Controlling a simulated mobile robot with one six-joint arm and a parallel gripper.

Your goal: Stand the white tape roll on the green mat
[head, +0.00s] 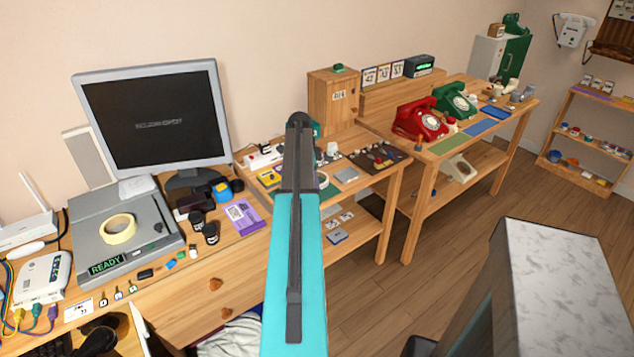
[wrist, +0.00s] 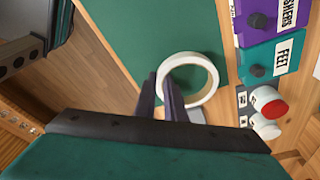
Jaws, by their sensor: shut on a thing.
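In the wrist view the white tape roll (wrist: 205,68) shows as a ring with its round hole facing the camera, so it looks flat rather than on its edge. My gripper (wrist: 163,92) is shut on the near left part of its rim. The green mat (wrist: 165,30) lies under the roll and shows through its hole. The roll overlaps the mat's right part. I cannot tell whether it touches the mat. In the head view my arm hides the gripper and most of that spot; a pale rim beside the arm (head: 323,181) may be the roll.
Purple (wrist: 270,18) and teal (wrist: 272,60) labelled blocks with dark knobs stand right of the mat, near a red button (wrist: 274,109). Wooden floor lies beyond the table edge on the left. A cream tape roll (head: 104,234) lies on a grey device at left in the head view.

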